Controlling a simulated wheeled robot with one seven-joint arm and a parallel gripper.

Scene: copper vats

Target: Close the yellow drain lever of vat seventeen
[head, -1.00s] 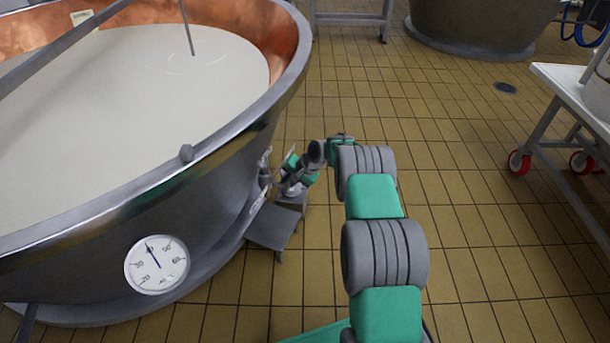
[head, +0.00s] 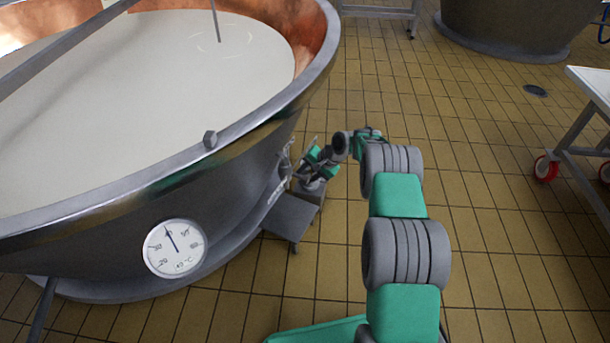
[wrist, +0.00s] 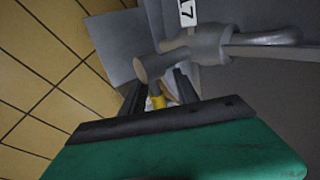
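Vat seventeen, a steel vat with a copper lining (head: 220,150), fills the left of the head view and holds white liquid. A grey outlet valve (wrist: 195,46) shows in the wrist view, below a label reading 17 (wrist: 187,12). The yellow drain lever (wrist: 158,101) shows as a small piece between the dark fingers of my gripper (wrist: 158,95). The fingers stand apart with a gap around the lever; I cannot tell whether either touches it. In the head view my gripper (head: 300,180) is close to the vat's side, and the lever cannot be made out there.
A small grey step or plate (head: 288,216) juts from the vat's base beside my gripper. A round dial gauge (head: 174,248) is on the vat's front. A white-topped cart (head: 595,85) with red wheels stands right. Tiled floor between is clear.

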